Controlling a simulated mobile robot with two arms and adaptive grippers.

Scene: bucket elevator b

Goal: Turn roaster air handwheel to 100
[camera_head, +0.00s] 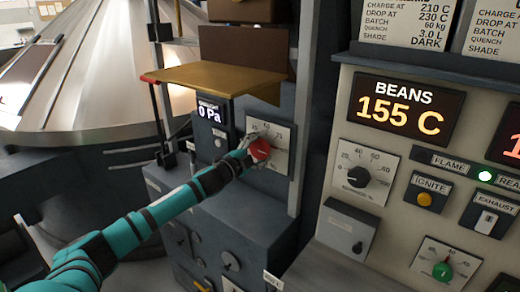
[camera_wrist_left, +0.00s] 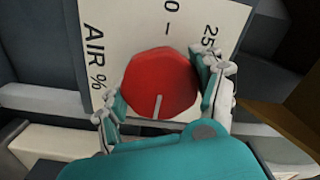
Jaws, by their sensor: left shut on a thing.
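The red air handwheel (camera_head: 260,150) sits on a pale dial plate (camera_head: 277,160) on a dark cabinet in the head view. My left gripper (camera_head: 252,148) reaches it from the left and covers part of it. In the left wrist view, the red handwheel (camera_wrist_left: 150,78) is between the two fingers of my left gripper (camera_wrist_left: 162,86), one on each side. A pale pointer line on it points down in that view, towards the palm. The plate (camera_wrist_left: 128,40) shows "AIR %", "25" and a "0" there. The rest of the scale is hidden. My right gripper is not in view.
A brass-coloured shelf (camera_head: 213,78) juts out above the handwheel. A display reading 0 Pa (camera_head: 208,111) is just left of it. The control panel with the BEANS 155 C display (camera_head: 408,106) and several knobs stands at the right.

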